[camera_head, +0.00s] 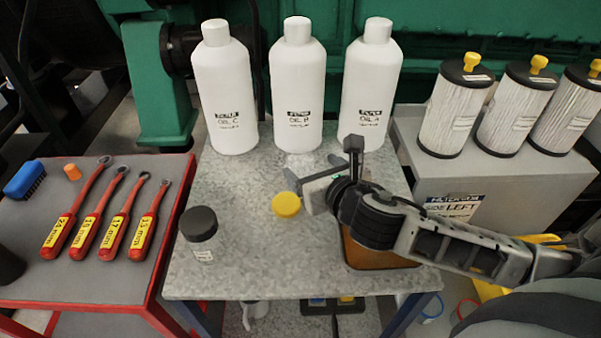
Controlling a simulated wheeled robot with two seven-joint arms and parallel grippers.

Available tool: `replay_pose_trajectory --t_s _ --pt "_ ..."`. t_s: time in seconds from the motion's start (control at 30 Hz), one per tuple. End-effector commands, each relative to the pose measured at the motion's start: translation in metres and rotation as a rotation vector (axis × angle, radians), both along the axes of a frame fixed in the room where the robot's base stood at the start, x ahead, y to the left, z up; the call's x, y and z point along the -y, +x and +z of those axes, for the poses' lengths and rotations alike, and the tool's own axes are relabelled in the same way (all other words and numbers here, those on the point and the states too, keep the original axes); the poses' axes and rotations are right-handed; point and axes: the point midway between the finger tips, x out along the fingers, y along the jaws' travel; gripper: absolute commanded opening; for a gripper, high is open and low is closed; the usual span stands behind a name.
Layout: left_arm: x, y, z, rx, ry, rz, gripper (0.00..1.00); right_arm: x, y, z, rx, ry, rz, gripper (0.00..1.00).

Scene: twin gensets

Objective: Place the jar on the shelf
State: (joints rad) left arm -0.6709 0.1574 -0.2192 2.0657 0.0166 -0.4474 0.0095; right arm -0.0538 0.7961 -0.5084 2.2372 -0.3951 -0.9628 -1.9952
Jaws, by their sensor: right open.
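A small jar (201,249) with a black lid and a pale label stands upright at the front left of the grey speckled table. My right gripper (320,175) is over the middle of the table, right of the jar and well apart from it. Its jaws are open, with nothing seen between them. A yellow cap (286,204) lies just left of its fingers. My left gripper is not in view. I cannot make out for certain which surface is the shelf.
Three white oil bottles (298,90) stand along the back of the table (240,275). An orange-brown tray (372,259) is partly under my right arm. A red-edged cart (100,270) with several wrenches is left. Filters stand on a grey box (520,185) at right.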

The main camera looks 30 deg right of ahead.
Motion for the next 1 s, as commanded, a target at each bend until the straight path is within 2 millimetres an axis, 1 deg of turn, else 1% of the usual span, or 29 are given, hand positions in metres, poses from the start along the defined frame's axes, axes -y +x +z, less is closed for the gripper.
replay_pose_trajectory --t_s 0.17,0.33,0.43,0.53,0.73,0.77,0.8,0.87,0.9,0.93,0.97,1.0 --pt "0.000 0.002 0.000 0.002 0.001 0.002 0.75 0.000 0.012 -0.004 0.000 0.002 -0.002 0.76" --pt "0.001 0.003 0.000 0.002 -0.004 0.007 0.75 -0.003 0.037 -0.012 0.000 0.004 -0.001 0.76" --pt "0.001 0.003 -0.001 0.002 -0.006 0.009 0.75 -0.001 0.048 -0.017 0.000 0.001 -0.001 0.76" --pt "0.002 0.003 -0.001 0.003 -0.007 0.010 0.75 -0.001 0.053 -0.019 0.000 0.000 0.001 0.76" --pt "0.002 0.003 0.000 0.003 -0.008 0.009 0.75 -0.001 0.053 -0.019 -0.001 -0.001 0.001 0.76" --pt "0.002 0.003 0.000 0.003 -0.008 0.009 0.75 -0.001 0.053 -0.019 -0.001 -0.001 0.001 0.70" --pt "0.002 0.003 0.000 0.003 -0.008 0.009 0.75 -0.001 0.053 -0.019 -0.001 -0.001 0.001 0.59" --pt "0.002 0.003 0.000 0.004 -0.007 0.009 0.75 -0.001 0.053 -0.019 -0.001 -0.001 0.001 0.42" --pt "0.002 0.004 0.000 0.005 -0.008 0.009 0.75 -0.001 0.053 -0.019 -0.001 -0.001 0.001 0.31" --pt "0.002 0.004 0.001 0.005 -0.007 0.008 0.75 -0.001 0.053 -0.019 -0.001 -0.001 0.001 0.28" --pt "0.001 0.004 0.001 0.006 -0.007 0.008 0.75 -0.001 0.053 -0.019 -0.001 -0.001 0.001 0.28" --pt "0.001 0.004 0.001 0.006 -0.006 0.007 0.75 -0.001 0.053 -0.019 -0.001 -0.001 0.001 0.24"
